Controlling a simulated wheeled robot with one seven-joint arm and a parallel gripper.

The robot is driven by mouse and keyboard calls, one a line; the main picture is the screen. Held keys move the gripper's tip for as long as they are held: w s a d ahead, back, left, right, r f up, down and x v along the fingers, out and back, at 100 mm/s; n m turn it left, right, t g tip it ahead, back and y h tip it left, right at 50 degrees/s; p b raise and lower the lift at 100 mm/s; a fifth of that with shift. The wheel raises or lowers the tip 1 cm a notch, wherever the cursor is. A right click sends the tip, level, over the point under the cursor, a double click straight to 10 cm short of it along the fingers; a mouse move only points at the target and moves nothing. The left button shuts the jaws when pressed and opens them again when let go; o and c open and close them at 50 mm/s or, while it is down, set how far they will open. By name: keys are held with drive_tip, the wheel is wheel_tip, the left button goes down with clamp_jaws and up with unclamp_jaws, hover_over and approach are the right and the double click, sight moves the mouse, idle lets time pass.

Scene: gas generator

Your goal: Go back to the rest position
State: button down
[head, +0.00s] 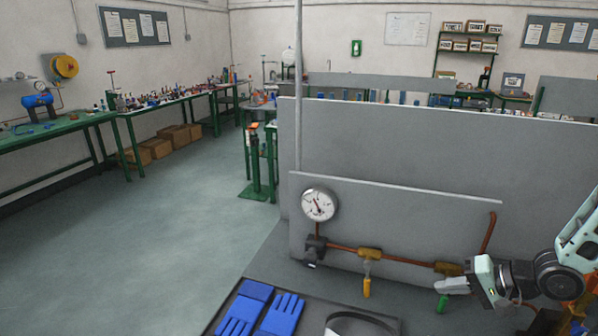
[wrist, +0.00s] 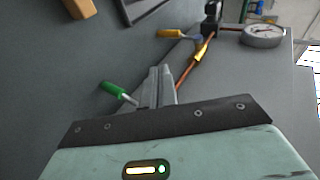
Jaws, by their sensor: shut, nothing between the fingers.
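My gripper (head: 450,286) is at the lower right of the head view, beside the right end of a copper pipe (head: 340,246). Its fingers are shut and empty in the wrist view (wrist: 160,72). A green valve handle (head: 442,303) hangs just below the fingertips. In the wrist view the green handle (wrist: 113,90) is left of the fingers; I cannot tell whether they touch. A yellow valve handle (head: 367,286) hangs further left on the pipe, with a round white gauge (head: 319,204) at the pipe's left end.
A grey panel (head: 400,213) stands behind the pipe, with a taller grey partition (head: 430,145) beyond. Blue gloves (head: 280,314) lie on a dark surface at the bottom. Green workbenches (head: 60,133) line the left wall. The floor (head: 170,230) at left is clear.

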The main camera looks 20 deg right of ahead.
drive_tip(key=w+a+r+n+g+h+b, duration=0.1)
drive_tip(key=w+a+r+n+g+h, duration=0.2)
drive_tip(key=a, duration=0.4)
drive_tip(key=w+a+r+n+g+h, duration=0.1)
drive_tip(key=w+a+r+n+h, duration=0.15)
drive_tip(key=a+r+n, duration=0.35)
drive_tip(key=s+a+r+n+g, duration=0.2)
drive_tip(key=s+a+r+n, duration=0.1)
drive_tip(key=s+a, duration=0.6)
drive_tip(key=s+a+r+n+g+h+b, duration=0.1)
drive_tip(key=s+a+r+n+g, duration=0.1)
drive_tip(key=s+a, duration=0.7)
drive_tip(key=s+n, duration=0.1)
drive_tip(key=s, duration=0.2)
drive_tip(key=shift+a+r+n, duration=0.3)
drive_tip(key=shift+r+n, duration=0.1)
